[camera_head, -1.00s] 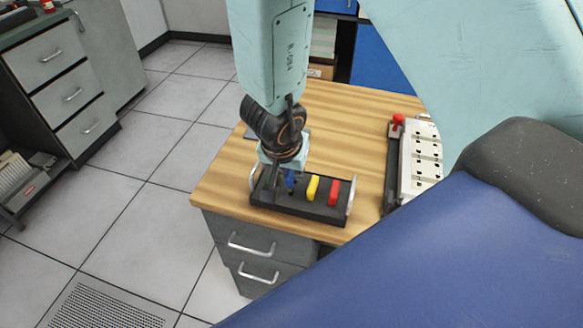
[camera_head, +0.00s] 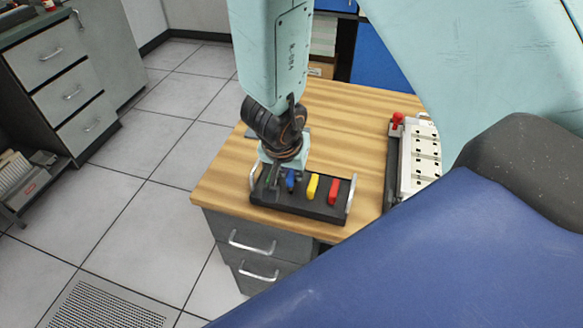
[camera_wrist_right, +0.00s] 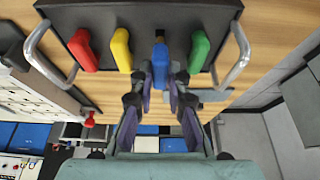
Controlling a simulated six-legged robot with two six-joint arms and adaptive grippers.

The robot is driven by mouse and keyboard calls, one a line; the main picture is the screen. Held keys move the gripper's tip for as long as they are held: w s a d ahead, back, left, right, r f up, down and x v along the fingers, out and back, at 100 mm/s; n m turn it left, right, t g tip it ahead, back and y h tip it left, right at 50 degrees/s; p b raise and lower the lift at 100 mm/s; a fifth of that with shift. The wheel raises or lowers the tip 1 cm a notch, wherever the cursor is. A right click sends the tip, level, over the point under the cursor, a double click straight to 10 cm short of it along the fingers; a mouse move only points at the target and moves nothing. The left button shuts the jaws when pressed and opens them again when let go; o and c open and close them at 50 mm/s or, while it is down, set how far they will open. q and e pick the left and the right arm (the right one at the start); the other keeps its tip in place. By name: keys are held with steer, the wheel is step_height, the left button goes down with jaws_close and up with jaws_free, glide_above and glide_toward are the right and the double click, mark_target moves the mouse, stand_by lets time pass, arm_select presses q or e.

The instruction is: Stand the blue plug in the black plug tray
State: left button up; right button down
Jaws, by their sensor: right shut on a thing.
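The black plug tray (camera_head: 305,207) lies near the front edge of the wooden table, with a silver handle at each end. It also shows at the top of the wrist view (camera_wrist_right: 155,12). My right gripper (camera_wrist_right: 161,78) is shut on the blue plug (camera_wrist_right: 160,56), with one finger on each side. In the head view the blue plug (camera_head: 291,179) shows just beside the right gripper (camera_head: 281,176), over the left part of the tray. My left gripper is not in view.
In the tray stand a yellow plug (camera_head: 312,187), a red plug (camera_head: 334,191) and a green plug (camera_wrist_right: 199,50), the green one close beside the blue. A pale panel with slots (camera_head: 422,160) and a red knob (camera_head: 398,119) lie to the right. Bare tabletop (camera_head: 345,130) lies behind the tray.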

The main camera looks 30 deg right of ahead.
steer(key=shift+f+b, duration=0.35)
steer(key=shift+f, duration=0.2)
steer(key=shift+d, duration=0.1)
stand_by(0.8)
steer(key=shift+f+b, duration=0.3)
steer(key=shift+f, duration=0.4)
stand_by(0.6)
steer(key=shift+s+f, duration=0.1)
stand_by(0.3)
steer(key=c, duration=1.2)
jaws_free()
